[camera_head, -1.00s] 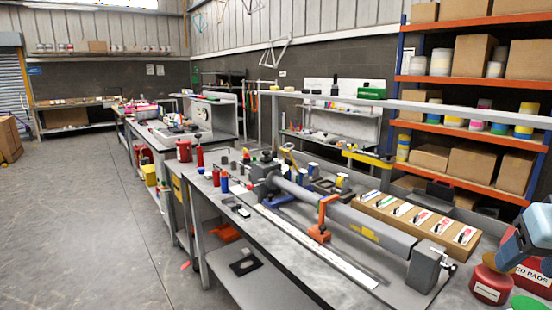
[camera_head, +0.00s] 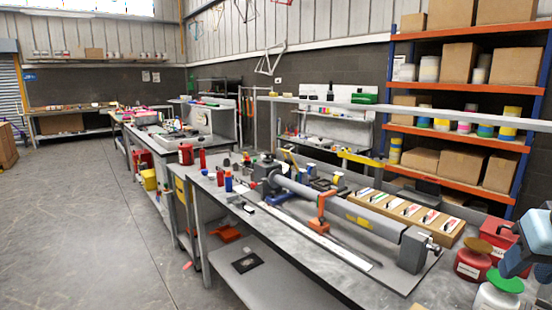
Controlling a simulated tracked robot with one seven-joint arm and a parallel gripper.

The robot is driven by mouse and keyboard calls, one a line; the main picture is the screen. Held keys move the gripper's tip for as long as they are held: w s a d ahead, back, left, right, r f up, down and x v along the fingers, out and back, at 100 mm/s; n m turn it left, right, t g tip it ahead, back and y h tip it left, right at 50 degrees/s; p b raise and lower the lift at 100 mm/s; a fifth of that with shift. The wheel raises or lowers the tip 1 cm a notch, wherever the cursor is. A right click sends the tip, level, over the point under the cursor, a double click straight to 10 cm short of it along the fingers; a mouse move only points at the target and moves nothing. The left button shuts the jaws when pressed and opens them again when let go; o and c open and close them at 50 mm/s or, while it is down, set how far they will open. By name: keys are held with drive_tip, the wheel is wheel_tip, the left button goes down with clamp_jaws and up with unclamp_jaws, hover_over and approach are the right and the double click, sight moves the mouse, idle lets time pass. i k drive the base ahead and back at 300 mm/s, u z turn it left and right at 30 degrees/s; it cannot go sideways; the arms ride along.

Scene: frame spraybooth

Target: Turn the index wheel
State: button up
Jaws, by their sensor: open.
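A long grey tube (camera_head: 370,221) lies in a fixture along the bench. A dark grey head block (camera_head: 264,170) with a black knob on top holds its far left end. A grey end block (camera_head: 412,250) with a small metal screw stands at its near right end. I cannot clearly pick out the index wheel; any round part at the head block is too small to tell. An orange clamp (camera_head: 320,212) stands around the tube's middle. Part of my blue arm shows at the right edge, over the near end of the bench. My gripper's fingertips are not in view.
A wooden block with several cards (camera_head: 409,211) lies behind the tube. Red (camera_head: 474,262) and white (camera_head: 497,292) jars and a red box (camera_head: 505,240) crowd the near right. Red and blue bottles (camera_head: 228,181) stand at the far left. A shelf rack (camera_head: 462,117) stands behind. The floor at left is clear.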

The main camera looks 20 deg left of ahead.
sight(268, 160)
drive_tip(key=z, duration=0.25)
drive_tip(key=k, duration=0.15)
drive_tip(key=z, duration=0.15)
drive_tip(key=i, duration=0.15)
drive_tip(key=z, duration=2.4)
drive_tip(key=k, duration=2.25)
drive_tip(key=u, duration=1.5)
